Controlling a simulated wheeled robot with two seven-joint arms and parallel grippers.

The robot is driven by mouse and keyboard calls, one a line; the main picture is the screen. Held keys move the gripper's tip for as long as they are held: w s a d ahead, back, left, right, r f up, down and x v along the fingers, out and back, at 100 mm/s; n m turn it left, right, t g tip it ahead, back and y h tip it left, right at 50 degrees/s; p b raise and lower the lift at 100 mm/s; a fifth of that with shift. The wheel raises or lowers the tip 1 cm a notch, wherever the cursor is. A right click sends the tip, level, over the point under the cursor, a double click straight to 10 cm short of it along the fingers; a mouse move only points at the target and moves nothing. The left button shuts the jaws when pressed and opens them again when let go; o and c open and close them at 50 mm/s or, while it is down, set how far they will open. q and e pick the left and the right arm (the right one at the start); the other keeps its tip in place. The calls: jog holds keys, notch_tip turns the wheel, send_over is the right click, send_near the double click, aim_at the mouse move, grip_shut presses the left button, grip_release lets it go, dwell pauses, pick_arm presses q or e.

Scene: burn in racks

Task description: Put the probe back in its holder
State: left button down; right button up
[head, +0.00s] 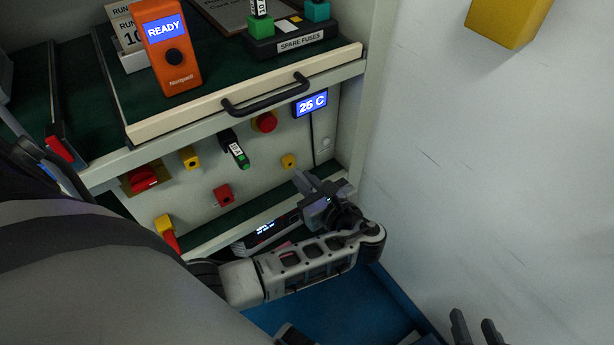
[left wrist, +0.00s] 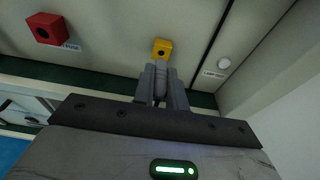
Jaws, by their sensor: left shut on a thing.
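My left gripper (head: 312,184) is in front of the lower panel, below the 25 C display. In the left wrist view its fingers (left wrist: 161,84) are close together on a slim grey thing, apparently the probe (left wrist: 160,70), mostly hidden by the fingers. A yellow block with a dark round hole (left wrist: 162,48) is on the panel just beyond the fingertips; it also shows in the head view (head: 289,161). I cannot tell for sure whether it is the probe's holder. My right gripper (head: 476,328) is at the bottom right, its fingers apart and empty.
The display (head: 311,104) has a dark cable running down. A white round fitting (head: 325,143) is right of it. Red and yellow fittings and a green-tipped black part (head: 235,150) are on the panel. A drawer handle (head: 266,97) juts out above. A pale wall (head: 480,170) bounds the right.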

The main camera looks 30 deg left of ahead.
aim_at(302, 177)
pick_arm(q)
jog(key=shift+r+p+x, duration=0.25)
jog(key=shift+p+x, duration=0.25)
jog(key=shift+x, duration=0.6)
pick_arm(e)
jog(key=shift+r, duration=0.55)
pick_arm(q)
jog(key=c, duration=1.3)
grip_release()
jog(key=shift+c, duration=0.2)
